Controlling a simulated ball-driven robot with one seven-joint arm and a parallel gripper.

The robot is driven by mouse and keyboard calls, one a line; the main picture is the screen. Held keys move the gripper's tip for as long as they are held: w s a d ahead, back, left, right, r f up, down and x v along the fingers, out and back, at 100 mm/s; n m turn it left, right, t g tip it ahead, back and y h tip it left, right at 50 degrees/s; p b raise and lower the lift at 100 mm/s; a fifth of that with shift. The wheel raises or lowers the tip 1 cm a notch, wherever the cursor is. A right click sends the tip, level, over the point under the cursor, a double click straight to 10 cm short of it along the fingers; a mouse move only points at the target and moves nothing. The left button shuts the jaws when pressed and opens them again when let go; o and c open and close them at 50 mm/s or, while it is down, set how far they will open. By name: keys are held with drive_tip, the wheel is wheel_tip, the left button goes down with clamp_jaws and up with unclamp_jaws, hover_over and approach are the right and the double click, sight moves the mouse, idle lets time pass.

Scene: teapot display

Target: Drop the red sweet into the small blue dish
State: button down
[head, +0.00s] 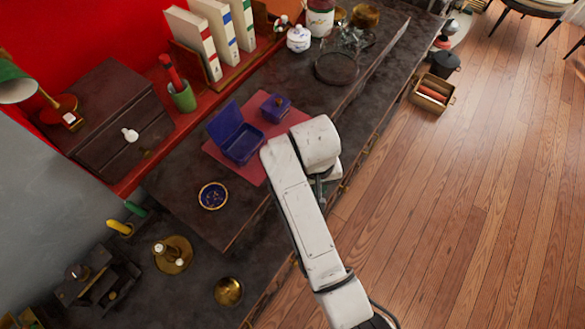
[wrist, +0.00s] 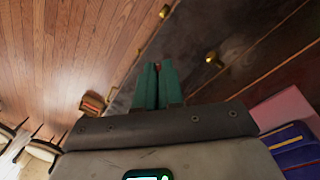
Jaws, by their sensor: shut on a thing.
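The small blue dish (head: 213,196), round with a gold rim and a pattern, sits on the dark counter in the head view, left of my arm. My gripper (wrist: 158,72) shows in the wrist view with its two teal fingers close together. A tiny reddish bit, the red sweet (wrist: 158,66), shows between the fingertips and is mostly hidden by them. In the head view my own arm hides the gripper, and it is to the right of the dish, apart from it.
An open blue box (head: 241,143) and a smaller blue box (head: 276,107) stand on a pink mat (head: 222,156). A brass bowl (head: 228,291) and a brass candle tray (head: 173,254) are at the lower left. The counter around the dish is clear.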

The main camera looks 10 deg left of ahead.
sight(222, 193)
drive_tip(key=s+a+r+n, duration=0.1)
drive_tip(key=a+r, duration=0.1)
drive_tip(key=a, duration=0.2)
drive_tip(key=a+r+n+p, duration=0.1)
drive_tip(key=a, duration=0.4)
drive_tip(key=s+a+r+n+p, duration=0.1)
drive_tip(key=a+r, duration=0.1)
drive_tip(key=a, duration=0.2)
drive_tip(key=shift+s+a+r, duration=0.3)
drive_tip(key=shift+r, duration=0.05)
drive_tip(key=s+a+r+n, duration=0.1)
drive_tip(key=a, duration=0.2)
drive_tip(key=s+a+n+p, duration=0.1)
drive_tip(key=s+a, duration=0.1)
drive_tip(key=a, duration=0.1)
drive_tip(key=s+a+r+n+p, duration=0.1)
drive_tip(key=a, duration=0.2)
drive_tip(key=shift+s+a+r, duration=0.2)
drive_tip(key=shift+a+r, duration=0.05)
drive_tip(key=shift+r, duration=0.1)
drive_tip(key=shift+t, duration=0.3)
wheel_tip(222, 193, down, 5)
drive_tip(key=b, duration=0.4)
drive_tip(key=shift+r, duration=0.1)
drive_tip(key=c, duration=1.2)
unclamp_jaws()
